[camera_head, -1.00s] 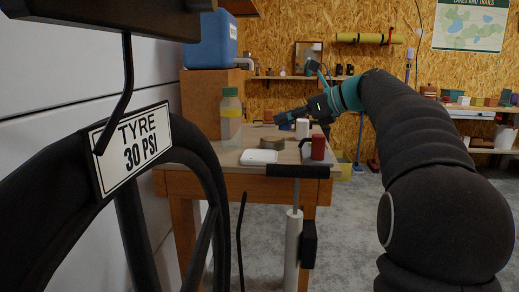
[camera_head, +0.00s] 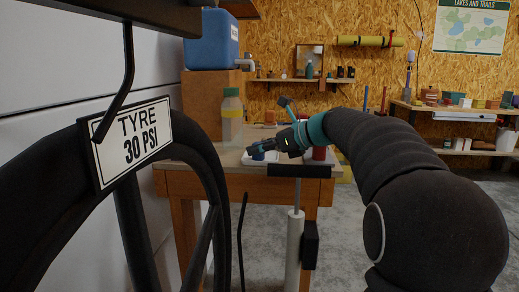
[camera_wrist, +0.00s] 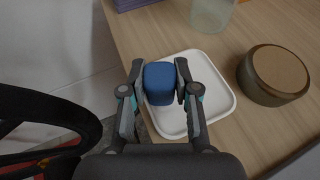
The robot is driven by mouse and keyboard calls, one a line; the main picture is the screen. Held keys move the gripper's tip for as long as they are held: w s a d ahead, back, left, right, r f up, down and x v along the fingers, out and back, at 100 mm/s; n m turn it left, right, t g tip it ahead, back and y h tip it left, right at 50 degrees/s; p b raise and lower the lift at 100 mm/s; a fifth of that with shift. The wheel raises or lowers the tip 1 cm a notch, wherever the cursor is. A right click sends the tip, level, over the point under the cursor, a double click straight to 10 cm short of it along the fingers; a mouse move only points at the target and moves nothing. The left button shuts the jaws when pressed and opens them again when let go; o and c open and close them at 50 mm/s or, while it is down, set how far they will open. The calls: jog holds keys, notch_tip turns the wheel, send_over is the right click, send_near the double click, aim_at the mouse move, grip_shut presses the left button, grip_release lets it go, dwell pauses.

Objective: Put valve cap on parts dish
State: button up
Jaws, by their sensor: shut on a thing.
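The valve cap appears as a blue rounded block (camera_wrist: 159,83) between the two fingers of my gripper (camera_wrist: 159,84) in the wrist view. My gripper is shut on it. The parts dish, a white square shallow dish with rounded corners (camera_wrist: 222,88), lies on the bench beneath the cap. In the head view my gripper (camera_head: 257,149) is low over the front of the bench, with the blue cap (camera_head: 258,155) at its tip. The dish (camera_head: 246,160) is partly hidden there. I cannot tell whether the cap touches the dish.
A round brown tin or roll (camera_wrist: 273,74) sits right of the dish. A clear bottle (camera_head: 232,117) stands behind it. A red canister (camera_head: 319,155) is at the bench's right. A pump handle (camera_head: 299,171) stands before the front edge. A tyre (camera_head: 200,165) is at left.

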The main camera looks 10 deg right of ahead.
jog(key=shift+f, duration=0.1)
jog(key=o, duration=0.8)
jog(key=shift+c, duration=0.2)
jog(key=shift+r, duration=0.2)
jog(key=v, duration=1.2)
